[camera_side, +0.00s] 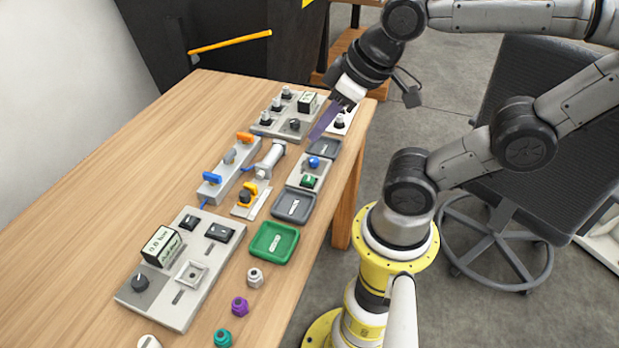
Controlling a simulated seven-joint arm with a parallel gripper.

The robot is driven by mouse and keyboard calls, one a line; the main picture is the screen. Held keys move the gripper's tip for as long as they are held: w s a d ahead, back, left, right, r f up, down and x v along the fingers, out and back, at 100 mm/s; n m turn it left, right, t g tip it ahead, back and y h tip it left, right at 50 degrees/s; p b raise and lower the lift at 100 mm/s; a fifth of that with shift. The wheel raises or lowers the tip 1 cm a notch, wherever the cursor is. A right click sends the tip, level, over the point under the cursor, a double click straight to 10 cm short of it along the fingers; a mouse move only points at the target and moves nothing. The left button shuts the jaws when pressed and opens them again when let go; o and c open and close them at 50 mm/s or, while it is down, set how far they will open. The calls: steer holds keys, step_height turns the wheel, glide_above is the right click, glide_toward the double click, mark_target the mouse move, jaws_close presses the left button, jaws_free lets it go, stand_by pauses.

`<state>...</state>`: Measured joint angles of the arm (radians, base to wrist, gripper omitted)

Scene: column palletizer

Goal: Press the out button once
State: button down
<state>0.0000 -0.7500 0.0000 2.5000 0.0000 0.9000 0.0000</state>
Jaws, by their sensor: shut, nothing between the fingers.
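A larger grey panel (160,305) at the front left has a pale square framed button (192,274). The labels are too small to read, so I cannot tell which button is the out button. My gripper (314,137) is shut and empty, its purple fingers pointing down and left. The fingertips are above the dark tray behind the blue button, apart from both buttons.
A dark tray (324,149), a grey tray (310,206) and a green tray (256,253) line the table's right side. A knob panel (268,129) stands behind, and a valve manifold (228,180) to the left. Loose coloured nuts lie in front. The table's left is clear.

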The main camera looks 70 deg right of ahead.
stand_by(0.9)
steer(key=w+a+f+m+t+y, duration=0.2)
steer(key=w+a+m+t+y, duration=0.2)
steer(key=w+m, duration=0.65)
steer(key=s+d+f+m+h, duration=0.2)
steer(key=d+f+m, duration=0.3)
steer(key=d+m, duration=0.3)
steer(key=s+d+f+m+g+h, duration=0.1)
steer(key=s+d+f+m+h, duration=0.2)
steer(key=m, duration=0.9)
steer(key=shift+d+f+h, duration=1)
steer(key=shift+d+f, duration=0.25)
steer(key=shift+d, duration=1.15)
steer(key=shift+s, duration=0.1)
